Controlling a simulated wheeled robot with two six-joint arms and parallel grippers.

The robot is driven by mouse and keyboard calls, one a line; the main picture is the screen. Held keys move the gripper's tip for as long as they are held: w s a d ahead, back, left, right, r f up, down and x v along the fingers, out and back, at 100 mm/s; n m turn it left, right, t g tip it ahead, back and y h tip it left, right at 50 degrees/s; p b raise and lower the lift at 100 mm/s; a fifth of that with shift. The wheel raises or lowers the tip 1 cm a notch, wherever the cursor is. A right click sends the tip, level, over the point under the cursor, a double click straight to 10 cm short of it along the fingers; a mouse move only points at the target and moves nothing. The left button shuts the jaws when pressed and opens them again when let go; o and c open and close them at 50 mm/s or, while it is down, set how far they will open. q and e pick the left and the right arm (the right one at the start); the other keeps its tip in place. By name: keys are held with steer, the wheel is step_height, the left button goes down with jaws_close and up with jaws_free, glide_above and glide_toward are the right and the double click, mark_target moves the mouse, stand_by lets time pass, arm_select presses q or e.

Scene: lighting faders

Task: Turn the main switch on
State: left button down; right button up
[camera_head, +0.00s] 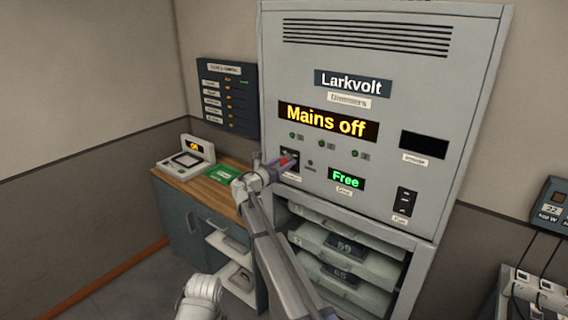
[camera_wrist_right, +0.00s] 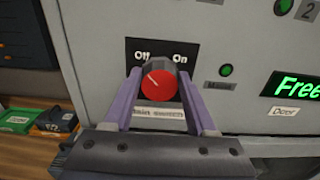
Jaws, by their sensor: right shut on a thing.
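The main switch is a red round knob (camera_wrist_right: 158,90) on a black plate marked Off at left and On at right, with a "main switch" label below. Its white pointer line slants up and left, toward Off. My right gripper (camera_wrist_right: 161,86) is shut on the knob, one purple finger on each side. In the head view the gripper (camera_head: 277,167) reaches the lower left of the grey Larkvolt cabinet (camera_head: 410,60), hiding part of the switch plate (camera_head: 290,156). The cabinet display (camera_head: 328,121) reads "Mains off" in orange. My left gripper is not in view.
A green "Free" display (camera_head: 346,179) and a black fuse switch (camera_head: 405,201) are right of the knob. An open rack (camera_head: 345,247) with numbered modules is below. At left, a wooden counter (camera_head: 165,178) holds a small device (camera_head: 186,160) and a green card (camera_head: 222,173).

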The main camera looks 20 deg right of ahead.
steer(key=c, duration=0.3)
steer(key=m, duration=0.3)
steer(key=shift+s+m, duration=0.1)
steer(key=shift+m, duration=0.3)
steer(key=m, duration=0.9)
steer(key=shift+s+d+f+m, duration=0.1)
steer(key=shift+f+m, duration=0.05)
steer(key=shift+m, duration=0.25)
steer(key=shift+f+m, duration=0.1)
steer(key=shift+m, duration=2.1)
steer(key=o, duration=1.4)
